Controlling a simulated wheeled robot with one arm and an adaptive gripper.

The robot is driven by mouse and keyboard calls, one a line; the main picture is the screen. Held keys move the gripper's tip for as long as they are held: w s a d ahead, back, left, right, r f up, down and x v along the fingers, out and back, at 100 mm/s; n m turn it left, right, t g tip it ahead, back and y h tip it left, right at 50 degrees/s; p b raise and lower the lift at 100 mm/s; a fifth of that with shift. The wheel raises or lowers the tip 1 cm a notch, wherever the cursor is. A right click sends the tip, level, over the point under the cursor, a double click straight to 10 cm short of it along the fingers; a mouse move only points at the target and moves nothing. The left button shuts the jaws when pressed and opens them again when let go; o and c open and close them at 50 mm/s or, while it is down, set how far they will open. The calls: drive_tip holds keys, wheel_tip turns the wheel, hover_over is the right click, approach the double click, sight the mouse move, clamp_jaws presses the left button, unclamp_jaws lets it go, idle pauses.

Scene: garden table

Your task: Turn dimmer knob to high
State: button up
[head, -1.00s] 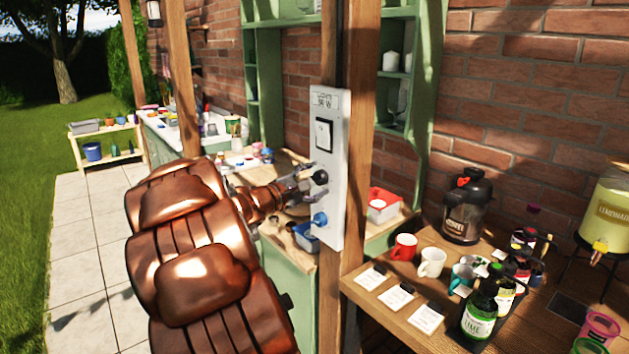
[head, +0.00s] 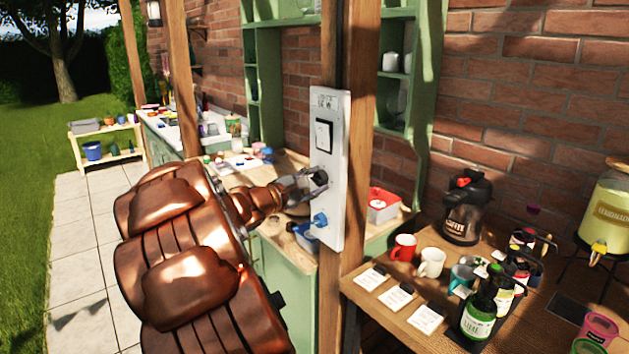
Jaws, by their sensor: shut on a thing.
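The white switch panel (head: 328,215) is fixed upright on a wooden post. My gripper (head: 312,180) reaches in from the left and is shut on the black dimmer knob. The fingers cover part of the knob, and its pointer mark is too small to read.
A wooden table (head: 385,321) at the right holds mugs, bottles, cards, a coffee jug (head: 466,212) and a lemonade dispenser (head: 610,215). A green-fronted counter with small items stands behind my arm. Paving and grass lie open at the left.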

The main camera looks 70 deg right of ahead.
drive_tip(key=shift+f, duration=0.1)
drive_tip(key=o, duration=1.1)
drive_tip(key=shift+o, duration=0.2)
drive_tip(key=v, duration=1.2)
drive_tip(key=shift+a, duration=0.1)
